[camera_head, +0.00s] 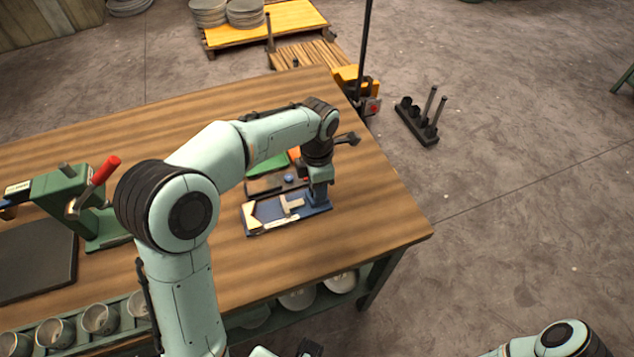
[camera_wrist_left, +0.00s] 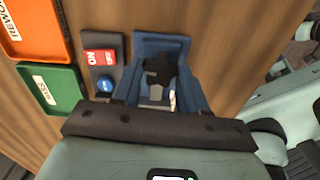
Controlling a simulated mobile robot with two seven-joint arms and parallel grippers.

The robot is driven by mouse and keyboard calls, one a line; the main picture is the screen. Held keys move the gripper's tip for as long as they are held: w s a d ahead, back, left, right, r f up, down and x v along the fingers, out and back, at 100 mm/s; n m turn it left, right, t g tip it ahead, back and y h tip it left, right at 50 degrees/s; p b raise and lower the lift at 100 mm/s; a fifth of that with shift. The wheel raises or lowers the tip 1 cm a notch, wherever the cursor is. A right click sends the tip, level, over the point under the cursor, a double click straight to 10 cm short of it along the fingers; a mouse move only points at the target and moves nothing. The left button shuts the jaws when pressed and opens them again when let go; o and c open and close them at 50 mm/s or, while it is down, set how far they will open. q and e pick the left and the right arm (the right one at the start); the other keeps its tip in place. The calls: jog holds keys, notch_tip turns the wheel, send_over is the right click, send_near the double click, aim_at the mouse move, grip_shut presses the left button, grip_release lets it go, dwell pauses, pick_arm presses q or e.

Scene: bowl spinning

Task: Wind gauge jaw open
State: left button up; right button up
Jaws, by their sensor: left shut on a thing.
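The gauge (camera_head: 262,228) is a blue base with pale tan and metal pieces on it, lying near the right end of the wooden bench. My left gripper (camera_head: 319,193) points down over the base's right end. In the left wrist view, its two blue-grey fingers (camera_wrist_left: 160,88) close on a small dark part of the gauge (camera_wrist_left: 158,68) in front of the blue base (camera_wrist_left: 150,43). The fingers and wrist hide much of this part, so the jaw's opening cannot be read. Only part of my right arm (camera_head: 560,340) shows at the lower right.
A green press with a red handle (camera_head: 104,170) stands left. The bench's right front is clear.

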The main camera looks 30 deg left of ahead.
pick_arm(q)
jog(key=shift+n, duration=0.6)
jog(key=o, duration=1.1)
jog(key=shift+c, duration=0.2)
jog(key=shift+r, duration=0.1)
notch_tip(320, 180, up, 13)
jog(key=p, duration=0.2)
pick_arm(e)
jog(key=r, duration=0.1)
jog(key=w+r, duration=0.1)
jog(key=shift+w+r, duration=0.15)
jog(key=shift+r, duration=0.15)
